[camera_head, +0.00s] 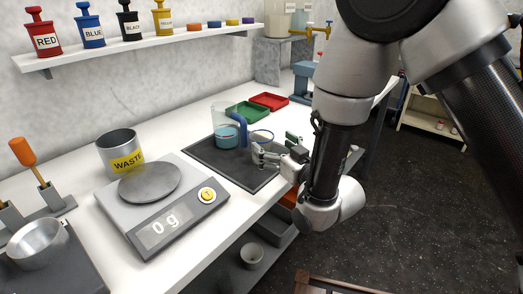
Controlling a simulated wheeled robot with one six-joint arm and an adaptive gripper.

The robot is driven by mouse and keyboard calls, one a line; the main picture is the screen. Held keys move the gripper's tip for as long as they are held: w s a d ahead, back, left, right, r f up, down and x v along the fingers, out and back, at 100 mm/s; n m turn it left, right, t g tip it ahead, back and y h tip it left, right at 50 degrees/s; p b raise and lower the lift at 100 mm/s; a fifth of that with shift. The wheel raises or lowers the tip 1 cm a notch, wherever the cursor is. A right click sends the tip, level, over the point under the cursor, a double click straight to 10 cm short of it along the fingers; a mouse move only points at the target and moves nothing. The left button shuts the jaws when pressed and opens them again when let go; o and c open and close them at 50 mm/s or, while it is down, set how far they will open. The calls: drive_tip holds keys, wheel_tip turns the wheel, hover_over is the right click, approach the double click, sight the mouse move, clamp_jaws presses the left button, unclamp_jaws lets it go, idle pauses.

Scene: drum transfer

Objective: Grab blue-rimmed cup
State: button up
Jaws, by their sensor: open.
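A small cup with a thin blue rim (263,131) stands on the dark mat (208,155) in the head view. Its body is mostly hidden behind my gripper. My gripper (273,147) reaches in from the right, low over the mat's right part. Its fingers are open, just in front of the cup and close to it. I cannot tell whether they touch it or how far they reach around it.
A clear jug (228,118) with blue handle and blue liquid stands just left of the cup. Green (247,111) and red (269,101) trays lie behind. A scale (163,205) reading 0 g and a WASTE can (121,150) stand left.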

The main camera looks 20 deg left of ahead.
sight(261, 136)
drive_tip(key=x, duration=0.6)
drive_tip(key=shift+w+a, duration=0.2)
drive_tip(key=shift+w, duration=0.1)
drive_tip(key=c, duration=0.9)
